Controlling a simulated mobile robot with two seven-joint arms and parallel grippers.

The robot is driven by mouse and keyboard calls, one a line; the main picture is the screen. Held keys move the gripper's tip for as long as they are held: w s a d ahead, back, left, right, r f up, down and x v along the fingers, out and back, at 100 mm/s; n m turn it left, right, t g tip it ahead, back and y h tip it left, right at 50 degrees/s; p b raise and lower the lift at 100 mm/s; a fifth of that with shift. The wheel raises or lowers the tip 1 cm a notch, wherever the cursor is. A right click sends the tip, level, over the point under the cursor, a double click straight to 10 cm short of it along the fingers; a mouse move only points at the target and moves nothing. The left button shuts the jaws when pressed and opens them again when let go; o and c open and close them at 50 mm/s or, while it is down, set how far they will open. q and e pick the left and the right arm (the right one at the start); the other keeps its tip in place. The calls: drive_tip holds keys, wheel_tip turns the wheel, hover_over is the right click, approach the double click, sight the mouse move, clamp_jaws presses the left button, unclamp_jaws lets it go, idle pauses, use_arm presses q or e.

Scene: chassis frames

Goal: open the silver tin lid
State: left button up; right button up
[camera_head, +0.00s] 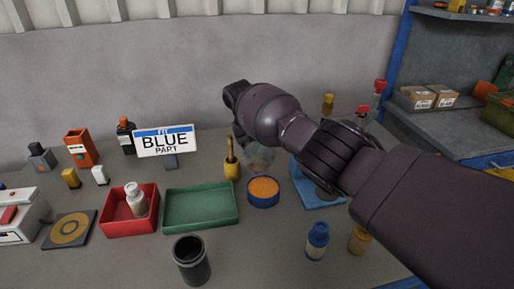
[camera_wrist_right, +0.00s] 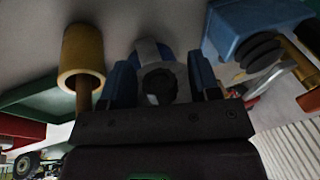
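My right arm comes in from the right in the head view, and its wrist hangs over the middle of the bench. Its fingertips are hard to make out there. In the right wrist view my right gripper (camera_wrist_right: 162,88) has its two blue fingers apart, with a round silver-grey thing with a dark centre (camera_wrist_right: 158,76) between them. I cannot tell whether the fingers touch it. A faint greyish shape (camera_head: 259,156) below the wrist in the head view may be the silver tin; its lid is not clear. My left gripper is in neither view.
A black cup (camera_head: 191,262) stands in front.

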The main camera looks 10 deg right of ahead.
drive_tip(key=b+v, duration=0.2)
drive_tip(key=v, duration=0.9)
drive_tip(key=shift+a+f, duration=0.1)
drive_tip(key=shift+f, duration=0.05)
